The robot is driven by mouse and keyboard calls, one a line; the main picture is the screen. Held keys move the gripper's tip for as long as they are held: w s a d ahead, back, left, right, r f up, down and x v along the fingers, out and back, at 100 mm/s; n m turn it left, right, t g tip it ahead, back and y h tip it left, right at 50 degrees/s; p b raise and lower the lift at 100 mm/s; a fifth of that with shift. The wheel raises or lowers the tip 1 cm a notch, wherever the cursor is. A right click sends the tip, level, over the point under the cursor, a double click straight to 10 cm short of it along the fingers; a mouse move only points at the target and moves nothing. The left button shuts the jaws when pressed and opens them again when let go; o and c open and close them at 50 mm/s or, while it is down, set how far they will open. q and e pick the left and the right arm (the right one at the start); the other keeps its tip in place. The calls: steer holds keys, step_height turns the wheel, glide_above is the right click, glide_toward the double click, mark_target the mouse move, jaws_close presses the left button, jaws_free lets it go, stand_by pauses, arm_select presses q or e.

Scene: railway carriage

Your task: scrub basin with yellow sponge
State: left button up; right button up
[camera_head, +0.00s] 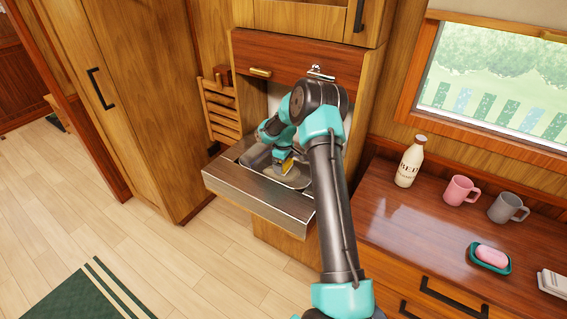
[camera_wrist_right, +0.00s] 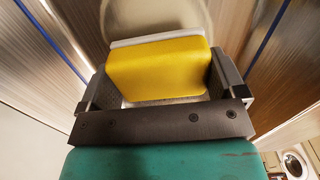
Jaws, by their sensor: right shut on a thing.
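The metal basin (camera_head: 252,158) is set in a fold-out unit below a wooden cabinet in the head view. My right arm reaches over it from the right, and my right gripper (camera_head: 284,163) points down inside the basin. The gripper is shut on the yellow sponge (camera_head: 287,168), which has a pale layer on one side. In the right wrist view the sponge (camera_wrist_right: 160,66) sits between the two fingers. Whether the sponge touches the basin floor cannot be told. My arm hides the basin's right part. My left gripper is not in view.
A counter (camera_head: 400,232) at the right holds a milk bottle (camera_head: 409,163), a pink mug (camera_head: 461,190), a grey mug (camera_head: 507,207) and pink soap in a green dish (camera_head: 490,258). A slatted wooden rack (camera_head: 219,110) is left of the basin. The floor in front is mostly clear.

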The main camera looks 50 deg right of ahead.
mark_target(292, 175)
steer(key=shift+f, duration=1.05)
steer(key=shift+s+d, duration=0.25)
steer(key=shift+s, duration=0.75)
steer(key=shift+s+d, duration=0.25)
steer(key=shift+s, duration=0.7)
steer(key=shift+w, duration=0.1)
steer(key=shift+w+a+r, duration=0.1)
steer(key=shift+w+a, duration=0.25)
steer(key=shift+w, duration=0.9)
steer(key=shift+w+a+f, duration=0.1)
steer(key=shift+w+a, duration=0.2)
steer(key=shift+w, duration=1)
steer(key=shift+w+a+r, duration=0.1)
steer(key=shift+w+a, duration=0.25)
steer(key=shift+w, duration=0.9)
steer(key=shift+s+d, duration=0.35)
steer(key=shift+s, duration=0.95)
steer(key=shift+s+d, duration=0.3)
steer(key=shift+s, duration=1)
steer(key=shift+s+d, duration=0.35)
steer(key=shift+s, duration=0.95)
